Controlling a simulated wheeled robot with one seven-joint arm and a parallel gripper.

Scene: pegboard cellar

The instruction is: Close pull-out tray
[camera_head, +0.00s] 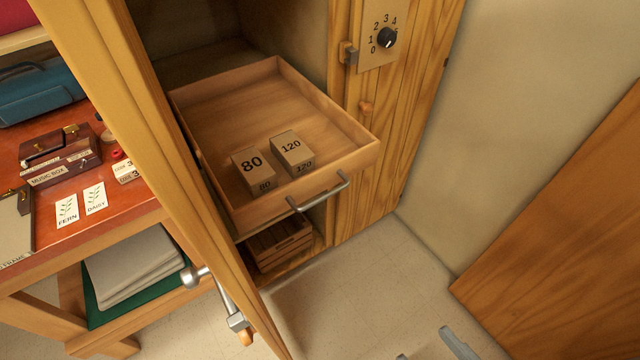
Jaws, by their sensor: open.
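The wooden pull-out tray (235,115) sticks out of the tall wooden cabinet in the middle of the view. Two sandpaper-coloured blocks lie in its front part, one marked 80 (252,164) and one marked 120 (291,148). A silver bar handle (318,196) is fixed on the tray's front face. My gripper (430,350) shows only as two grey fingertips at the bottom edge, spread apart with nothing seen between them. It is below and to the right of the tray handle, apart from it. The rest of it is out of frame.
The cabinet's open door (165,150) stands left of the tray, with a metal handle (236,318) low on it. A slatted crate (278,244) sits below the tray. A dial panel (380,35) is at the right. A wooden panel (570,240) stands far right; floor between is clear.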

